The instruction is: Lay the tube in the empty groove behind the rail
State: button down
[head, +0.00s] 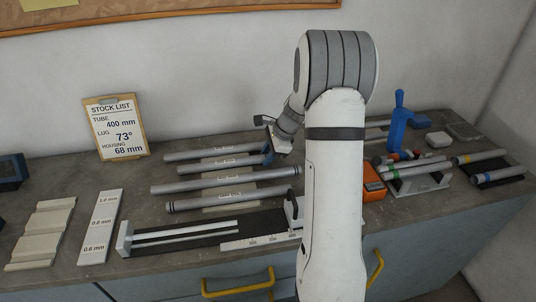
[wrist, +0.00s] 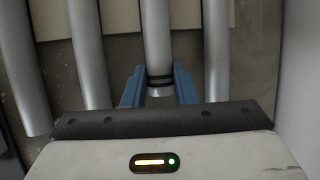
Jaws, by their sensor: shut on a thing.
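Several grey tubes lie side by side on the worktop in the head view. My gripper (head: 268,150) is at the right end of the second tube from the back (head: 215,165). In the wrist view my gripper (wrist: 159,88) has its blue fingers shut around this tube (wrist: 157,40), near two black rings at its end. I cannot tell whether it is lifted. In front lies a dark jig base (head: 180,248) with two pale parallel bars (head: 185,237); I cannot tell which is the rail. My arm hides the jig's right end.
A white end block (head: 125,239) stands at the jig's left. Neighbouring tubes lie close on both sides of the held one. A stock list board (head: 116,128) leans at the back left. A rack with short tubes (head: 415,178) and a blue stand (head: 398,125) are at right.

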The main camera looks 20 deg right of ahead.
jog(key=c, duration=1.1)
grip_release()
jog(key=v, duration=0.7)
jog(key=shift+s+d+r+b, duration=0.1)
jog(key=shift+d+r+b, duration=0.05)
jog(key=shift+r+b, duration=0.2)
jog(key=s+a+r+n+h, duration=0.1)
jog(key=s+a+r+n, duration=0.1)
jog(key=s+a+n, duration=0.3)
jog(key=s+a+r+n+h, duration=0.1)
jog(key=s+a+n, duration=0.4)
jog(key=s, duration=0.8)
jog(key=s+a+r+n+h, duration=0.2)
jog(key=s+a+n, duration=0.3)
jog(key=s+n, duration=0.4)
jog(key=shift+a+r+n, duration=0.2)
jog(key=shift+r+n, duration=0.2)
jog(key=shift+r, duration=0.05)
